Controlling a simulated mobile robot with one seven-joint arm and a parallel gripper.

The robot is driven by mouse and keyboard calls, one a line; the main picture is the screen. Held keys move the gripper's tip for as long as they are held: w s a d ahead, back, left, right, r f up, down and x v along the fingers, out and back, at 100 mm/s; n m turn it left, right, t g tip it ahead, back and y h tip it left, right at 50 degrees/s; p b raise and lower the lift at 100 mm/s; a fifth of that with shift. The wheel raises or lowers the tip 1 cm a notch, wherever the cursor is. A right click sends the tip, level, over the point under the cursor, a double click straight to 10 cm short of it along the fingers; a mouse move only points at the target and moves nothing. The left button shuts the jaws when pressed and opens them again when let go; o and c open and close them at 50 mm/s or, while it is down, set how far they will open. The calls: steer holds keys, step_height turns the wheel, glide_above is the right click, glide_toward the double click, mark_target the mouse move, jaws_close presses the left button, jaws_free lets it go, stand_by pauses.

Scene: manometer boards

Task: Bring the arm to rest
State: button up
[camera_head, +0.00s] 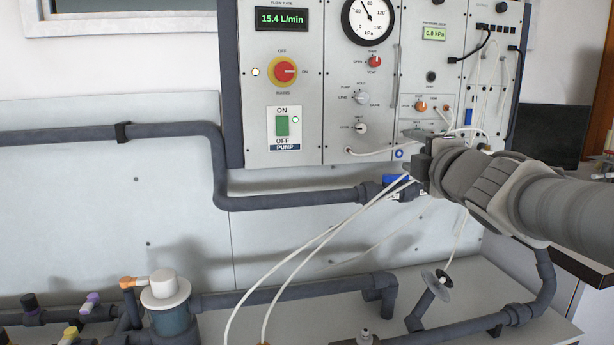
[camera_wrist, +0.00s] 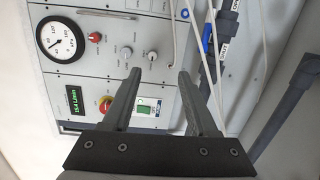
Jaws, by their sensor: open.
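My arm (camera_head: 490,185) reaches in from the right in the head view. My gripper (camera_head: 418,165) is in front of the lower part of the instrument panel, near the blue-handled valve on the pipe. In the wrist view my gripper (camera_wrist: 160,74) shows two dark fingers spread apart with nothing between them. Behind the fingers is the panel face (camera_wrist: 110,70), seen turned on its side. The fingertips look clear of the panel, but the exact gap cannot be told. In the head view the fingers are small and partly hidden by the wrist.
The panel (camera_head: 300,100) carries a flow display (camera_head: 282,18), a round gauge (camera_head: 368,18), a red knob (camera_head: 285,71) and a green pump switch (camera_head: 282,126). White tubes (camera_head: 320,237) hang below my gripper. Grey pipes (camera_head: 290,198) and a capped pot (camera_head: 168,312) stand below and left.

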steer(key=s+d+f+m+g+h, duration=0.2)
steer(key=s+f+m+g+h, duration=0.3)
steer(key=s+f+m, duration=0.8)
steer(key=s+a+f+m+g+y, duration=0.25)
steer(key=s+a+f+g, duration=0.2)
steer(key=s, duration=0.25)
steer(key=s+a+f+m+g+y, duration=0.2)
steer(key=s+a+f+m+g, duration=0.15)
steer(key=s+f, duration=0.2)
step_height(320, 180, up, 19)
steer(key=d+t+p, duration=0.1)
steer(key=p, duration=1.8)
steer(key=shift+h, duration=0.35)
steer(key=shift+d+r, duration=0.1)
